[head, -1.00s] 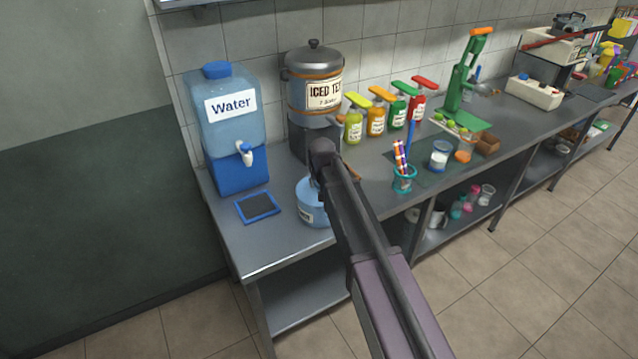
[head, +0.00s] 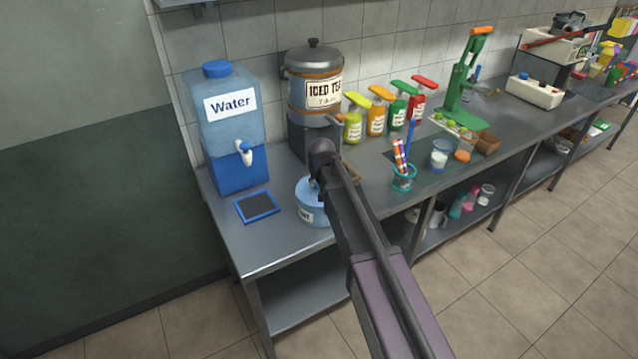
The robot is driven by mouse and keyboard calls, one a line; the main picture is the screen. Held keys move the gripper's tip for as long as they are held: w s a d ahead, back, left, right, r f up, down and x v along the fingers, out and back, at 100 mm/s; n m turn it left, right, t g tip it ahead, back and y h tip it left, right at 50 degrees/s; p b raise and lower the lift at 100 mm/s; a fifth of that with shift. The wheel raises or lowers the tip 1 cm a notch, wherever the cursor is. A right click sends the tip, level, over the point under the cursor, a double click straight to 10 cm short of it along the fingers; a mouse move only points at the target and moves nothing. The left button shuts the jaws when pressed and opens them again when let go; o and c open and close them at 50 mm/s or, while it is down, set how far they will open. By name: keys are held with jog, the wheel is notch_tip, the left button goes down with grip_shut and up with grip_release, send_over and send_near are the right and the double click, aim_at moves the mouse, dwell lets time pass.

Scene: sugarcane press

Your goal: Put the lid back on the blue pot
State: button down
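The blue pot (head: 308,206) is a low, light-blue round vessel with a white label, standing near the front edge of the steel counter. My arm crosses in front of it and hides its right side. My gripper (head: 316,186) is at the pot's top, pointing down beneath the wrist. Its fingers are mostly hidden, so I cannot tell whether they are open or shut. I cannot make out a separate lid, nor whether one is on the pot or in my gripper.
A blue-framed dark pad (head: 257,207) lies left of the pot. Behind stand the water dispenser (head: 228,130) and the iced tea urn (head: 313,85). A teal cup of pens (head: 403,180) stands to the right. The counter's front left corner is clear.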

dwell(0.3)
jog(key=shift+c, duration=1)
grip_release()
jog(key=shift+o, duration=1)
jog(key=shift+r, duration=0.2)
jog(key=shift+r+p, duration=3.35)
jog(key=shift+p, duration=0.2)
grip_shut()
jog(key=shift+f+b, duration=2.65)
